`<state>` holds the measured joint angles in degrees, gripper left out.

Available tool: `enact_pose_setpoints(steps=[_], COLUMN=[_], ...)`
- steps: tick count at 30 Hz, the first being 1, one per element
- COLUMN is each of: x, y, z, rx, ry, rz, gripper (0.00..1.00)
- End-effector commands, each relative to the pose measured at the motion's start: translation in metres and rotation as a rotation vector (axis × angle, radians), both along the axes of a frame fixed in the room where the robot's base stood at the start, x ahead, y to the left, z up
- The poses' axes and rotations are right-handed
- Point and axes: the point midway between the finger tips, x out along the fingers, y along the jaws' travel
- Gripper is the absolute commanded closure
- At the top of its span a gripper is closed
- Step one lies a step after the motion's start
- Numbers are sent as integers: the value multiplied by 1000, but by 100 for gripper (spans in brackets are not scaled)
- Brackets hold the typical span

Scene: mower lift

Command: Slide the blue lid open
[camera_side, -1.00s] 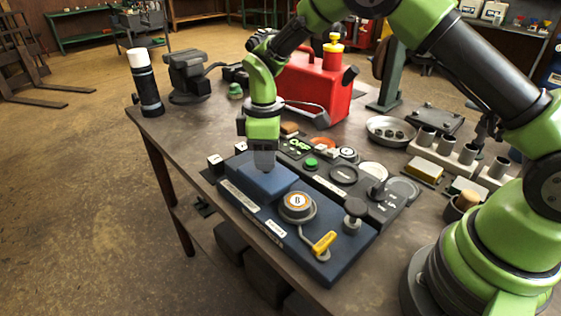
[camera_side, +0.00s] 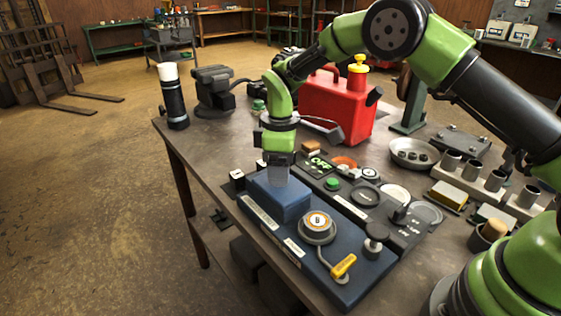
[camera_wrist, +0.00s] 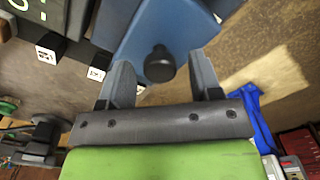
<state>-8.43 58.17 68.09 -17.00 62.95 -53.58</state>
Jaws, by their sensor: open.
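The blue lid (camera_side: 281,196) is a raised block on the left end of the blue panel (camera_side: 355,288) at the table's front edge. In the wrist view the lid's blue surface (camera_wrist: 160,25) carries a round black knob (camera_wrist: 159,64). My gripper (camera_side: 279,177) points down just over the lid in the side view. In the wrist view my gripper (camera_wrist: 160,62) is open, with one finger on each side of the knob and visible gaps to it. What lies under the lid is hidden.
Right of the lid are a round dial (camera_side: 318,226), a black knob (camera_side: 376,236) and a yellow-handled lever (camera_side: 343,266). Behind is a dark control panel with a green button (camera_side: 333,183). A red can (camera_side: 337,105) and a vise (camera_side: 213,92) stand farther back.

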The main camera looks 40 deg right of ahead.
Motion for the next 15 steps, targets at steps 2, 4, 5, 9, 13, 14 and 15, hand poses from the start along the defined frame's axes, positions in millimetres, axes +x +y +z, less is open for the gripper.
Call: enact_pose_setpoints(steps=[2, 4, 5, 9, 13, 14, 15], x=[0, 1, 1, 1, 1, 1, 1], y=[0, 0, 0, 0, 0, 0, 0], z=[5, 13, 18, 47, 72, 77, 82], rx=[0, 0, 0, 0, 1, 1, 1], ry=[-1, -4, -4, -7, -6, -6, -5], rz=[0, 1, 1, 1, 1, -1, 0], gripper=[42, 42, 42, 42, 42, 42, 42])
